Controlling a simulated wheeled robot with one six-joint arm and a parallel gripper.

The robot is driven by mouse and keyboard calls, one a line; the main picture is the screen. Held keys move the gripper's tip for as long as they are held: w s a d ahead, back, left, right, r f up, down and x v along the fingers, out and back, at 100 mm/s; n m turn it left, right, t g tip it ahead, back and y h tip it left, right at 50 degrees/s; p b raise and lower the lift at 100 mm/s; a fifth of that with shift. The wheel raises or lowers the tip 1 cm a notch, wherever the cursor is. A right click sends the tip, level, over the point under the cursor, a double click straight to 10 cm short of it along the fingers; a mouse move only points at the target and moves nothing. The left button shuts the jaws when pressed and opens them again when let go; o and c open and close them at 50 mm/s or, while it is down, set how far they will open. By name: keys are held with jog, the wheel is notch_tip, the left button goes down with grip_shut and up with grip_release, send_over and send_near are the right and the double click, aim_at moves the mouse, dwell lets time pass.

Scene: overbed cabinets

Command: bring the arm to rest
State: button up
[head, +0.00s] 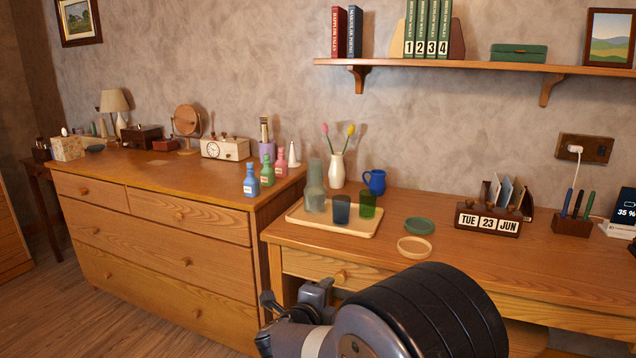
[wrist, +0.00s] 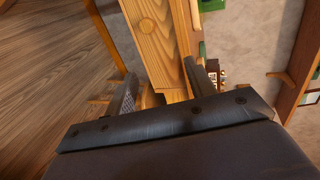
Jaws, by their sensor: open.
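My gripper (head: 266,320) is low in front of the desk (head: 468,256), at its left end, beside the dresser. In the wrist view its two fingers (wrist: 172,78) stand apart, with nothing held between them. Past the fingers there I see a light wooden drawer front (wrist: 150,58) with a round knob (wrist: 146,25). In the head view the desk's drawer knob (head: 340,276) shows just above my gripper. My dark arm covers the lower middle of the head view and hides part of the desk front.
The dresser (head: 180,255) stands left of my gripper. A shelf (head: 450,64) hangs above. Open wooden floor (head: 60,310) lies at left.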

jog(key=shift+b+x, duration=0.85)
jog(key=shift+x, duration=1.95)
